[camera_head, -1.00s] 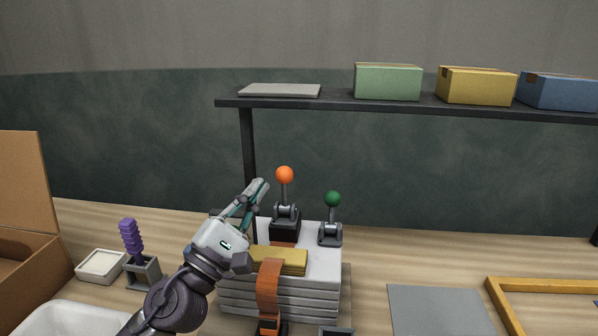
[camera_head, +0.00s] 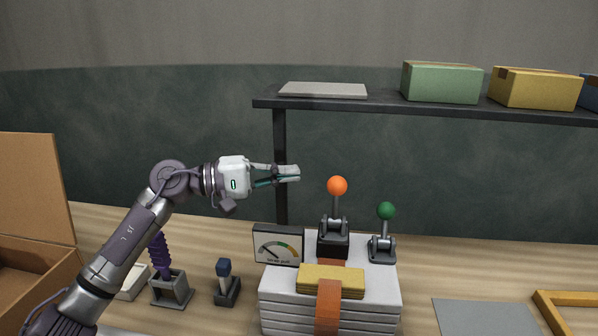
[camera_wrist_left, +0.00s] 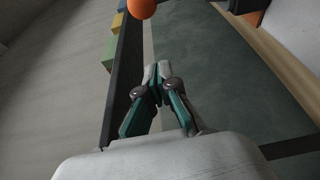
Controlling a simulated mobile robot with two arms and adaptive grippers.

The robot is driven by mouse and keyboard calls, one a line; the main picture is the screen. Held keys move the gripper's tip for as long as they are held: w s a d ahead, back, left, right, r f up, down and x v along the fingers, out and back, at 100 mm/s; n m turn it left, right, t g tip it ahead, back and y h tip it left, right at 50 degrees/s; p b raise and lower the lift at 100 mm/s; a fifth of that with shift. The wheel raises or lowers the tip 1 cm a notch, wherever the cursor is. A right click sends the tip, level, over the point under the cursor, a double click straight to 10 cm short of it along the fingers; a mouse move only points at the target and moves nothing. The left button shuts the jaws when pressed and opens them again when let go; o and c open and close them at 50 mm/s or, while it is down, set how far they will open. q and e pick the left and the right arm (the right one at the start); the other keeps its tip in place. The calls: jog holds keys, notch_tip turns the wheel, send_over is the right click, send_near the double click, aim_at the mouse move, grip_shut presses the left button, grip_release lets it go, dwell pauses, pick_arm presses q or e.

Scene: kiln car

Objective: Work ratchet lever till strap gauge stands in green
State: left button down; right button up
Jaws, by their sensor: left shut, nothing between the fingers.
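The ratchet lever with an orange ball knob (camera_head: 337,186) stands upright on a black base on top of a grey slatted stack (camera_head: 330,310). The orange knob also shows at the top of the left wrist view (camera_wrist_left: 142,8). An orange strap (camera_head: 327,305) runs over a yellow pad (camera_head: 345,283) down the front. The strap gauge (camera_head: 278,246) stands left of the lever; its needle points to the lower left, away from the green part. My left gripper (camera_head: 297,173) is shut and empty, left of the knob and a little above it, not touching. My right gripper is not in view.
A second lever with a green knob (camera_head: 386,211) stands right of the orange one. A dark shelf (camera_head: 430,105) with boxes runs behind. A purple-handled tool (camera_head: 160,255), a small blue-topped piece (camera_head: 224,268) and a cardboard box (camera_head: 35,200) are at the left.

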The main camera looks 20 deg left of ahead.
aim_at(336, 201)
pick_arm(q)
jog(key=d+p, duration=0.1)
jog(key=d, duration=0.1)
jog(key=w+d+p, duration=0.1)
jog(key=d+p, duration=0.1)
jog(key=d, duration=0.1)
jog(key=d+p, duration=0.1)
jog(key=d, duration=0.1)
jog(key=shift+w+d, duration=0.15)
jog(key=shift+w, duration=0.1)
jog(key=shift+s, duration=0.4)
jog(key=shift+w+d, duration=0.1)
